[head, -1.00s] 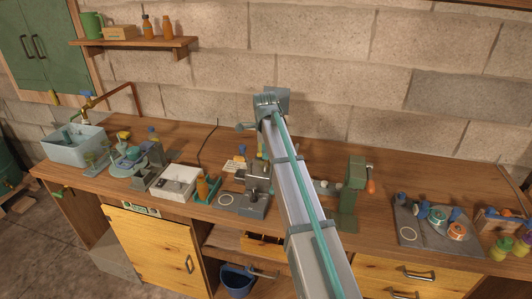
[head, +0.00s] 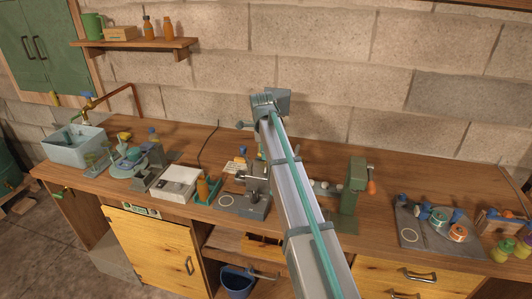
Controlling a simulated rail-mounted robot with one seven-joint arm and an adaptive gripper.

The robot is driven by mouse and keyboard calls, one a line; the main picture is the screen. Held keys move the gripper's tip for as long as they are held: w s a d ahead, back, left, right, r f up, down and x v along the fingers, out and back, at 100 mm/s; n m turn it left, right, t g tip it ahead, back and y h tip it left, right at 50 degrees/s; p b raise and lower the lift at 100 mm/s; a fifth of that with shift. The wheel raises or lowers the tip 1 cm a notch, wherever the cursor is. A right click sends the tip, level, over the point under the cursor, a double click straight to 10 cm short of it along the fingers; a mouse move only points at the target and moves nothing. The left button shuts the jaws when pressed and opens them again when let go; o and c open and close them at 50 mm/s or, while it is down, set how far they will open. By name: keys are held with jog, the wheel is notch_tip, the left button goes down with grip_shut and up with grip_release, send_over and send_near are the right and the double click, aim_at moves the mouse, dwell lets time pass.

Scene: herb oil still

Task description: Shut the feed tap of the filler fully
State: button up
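A grey metal stand (head: 257,186) on a dark base plate with a pale ring stands at mid-bench, left of my arm; it may be the filler. Its right side and upper part are close to or behind my arm, and I cannot make out a feed tap or its position. My arm rises from the bottom edge to a grey wrist (head: 270,103) above and behind this stand. A small grey rounded part sticks out left of the wrist; I cannot tell what it belongs to. My gripper's fingers are hidden or indistinct, so their opening and any contact do not show.
A green hand-cranked device (head: 355,187) stands right of my arm. A white box (head: 175,183) and a teal tray (head: 203,192) with orange-brown bottles are to the left. A dark mat (head: 410,236) with tape rolls lies at right. The bench between green device and mat is clear.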

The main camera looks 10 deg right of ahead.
jog(key=o, duration=0.4)
notch_tip(320, 180, up, 12)
jog(key=s+a, duration=0.1)
jog(key=s, duration=0.1)
dwell(0.4)
jog(key=shift+f, duration=0.1)
